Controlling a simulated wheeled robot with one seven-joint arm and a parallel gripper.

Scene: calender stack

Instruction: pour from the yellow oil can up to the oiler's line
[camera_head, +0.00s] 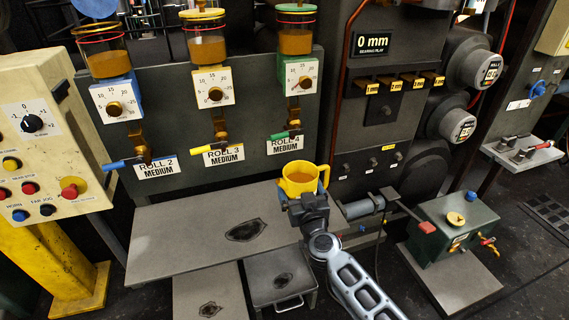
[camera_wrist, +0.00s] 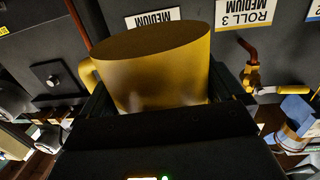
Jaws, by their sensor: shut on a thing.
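The yellow oil can (camera_head: 298,188) is a mug-like can with a side handle and brown oil visible inside. My gripper (camera_head: 303,199) is shut on it and holds it about upright above the grey shelf, below the ROLL 4 label. In the wrist view the can (camera_wrist: 155,75) sits between the fingers, its handle at left. Three glass oilers hang on the panel: ROLL 2 with a blue lid (camera_head: 103,50), ROLL 3 with a yellow lid (camera_head: 206,44), ROLL 4 with a green lid (camera_head: 295,40). Each holds brown oil below a red ring line.
The grey shelf (camera_head: 180,235) has a dark stain. Dials and coloured levers (camera_head: 118,162) stick out below the oilers. A control box (camera_head: 40,135) stands at left. A green box (camera_head: 450,230) with a red-ended lever stands at right. Gauges and a tagged rack (camera_head: 395,84) fill the right panel.

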